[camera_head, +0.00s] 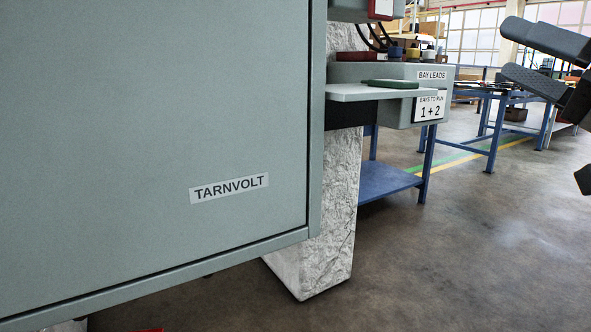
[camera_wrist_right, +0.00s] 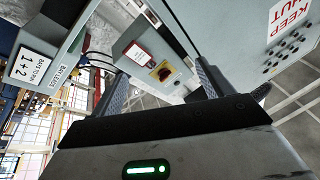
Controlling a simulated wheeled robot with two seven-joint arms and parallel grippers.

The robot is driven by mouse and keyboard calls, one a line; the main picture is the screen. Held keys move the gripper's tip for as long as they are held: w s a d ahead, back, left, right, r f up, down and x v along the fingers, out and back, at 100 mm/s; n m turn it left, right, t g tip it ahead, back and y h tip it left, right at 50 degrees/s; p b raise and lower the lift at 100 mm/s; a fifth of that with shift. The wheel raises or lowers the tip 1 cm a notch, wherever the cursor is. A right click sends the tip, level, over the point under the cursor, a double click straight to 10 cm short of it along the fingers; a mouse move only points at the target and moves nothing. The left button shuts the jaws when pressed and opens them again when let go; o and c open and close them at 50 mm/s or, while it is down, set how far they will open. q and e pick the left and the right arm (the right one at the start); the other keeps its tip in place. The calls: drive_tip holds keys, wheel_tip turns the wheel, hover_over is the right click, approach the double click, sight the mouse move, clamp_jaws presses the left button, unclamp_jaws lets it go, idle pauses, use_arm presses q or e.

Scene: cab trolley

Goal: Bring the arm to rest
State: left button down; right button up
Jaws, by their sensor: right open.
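My right gripper (camera_head: 508,49) is at the upper right of the head view, with its two dark fingers apart and nothing between them. It is in free air, well to the right of the grey box labelled BAY LEADS (camera_head: 397,71). In the right wrist view the same gripper (camera_wrist_right: 162,84) shows its fingers spread, with a red and yellow switch (camera_wrist_right: 163,70) on a grey box seen beyond the gap. No contact shows there. My left gripper is not in view.
A large grey panel marked TARNVOLT (camera_head: 150,130) fills the left of the head view. Beside it stand a rough white pillar (camera_head: 330,215) and a small shelf (camera_head: 360,94) with a green item (camera_head: 390,84). Blue benches (camera_head: 390,182) stand behind. The floor at lower right is clear.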

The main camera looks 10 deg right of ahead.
drive_tip(key=a+f+n+t+y, duration=0.1)
drive_tip(key=a+f+n, duration=0.5)
drive_tip(key=f+n, duration=0.7)
drive_tip(key=a+f+n+t, duration=0.1)
drive_tip(key=a+f+n, duration=0.5)
drive_tip(key=n, duration=1.2)
drive_tip(key=s+a+f+m+g+h, duration=0.15)
drive_tip(key=a+f+m, duration=0.45)
drive_tip(key=m, duration=0.8)
drive_tip(key=s+a+f+m+g+h, duration=0.1)
drive_tip(key=s+a+f+m+g, duration=0.3)
drive_tip(key=m, duration=1)
use_arm(q)
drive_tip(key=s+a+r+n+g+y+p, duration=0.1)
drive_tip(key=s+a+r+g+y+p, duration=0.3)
drive_tip(key=p, duration=2.9)
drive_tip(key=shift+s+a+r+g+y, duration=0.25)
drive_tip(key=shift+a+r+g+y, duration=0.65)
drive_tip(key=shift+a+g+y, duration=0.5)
use_arm(e)
drive_tip(key=s+d+r+m+g+h, duration=0.1)
drive_tip(key=s+d+r+g+h, duration=0.2)
drive_tip(key=d+r+g+h, duration=0.1)
drive_tip(key=shift+s+r+m+g+h, duration=0.25)
drive_tip(key=shift+g+h, duration=0.2)
drive_tip(key=shift+h, duration=0.6)
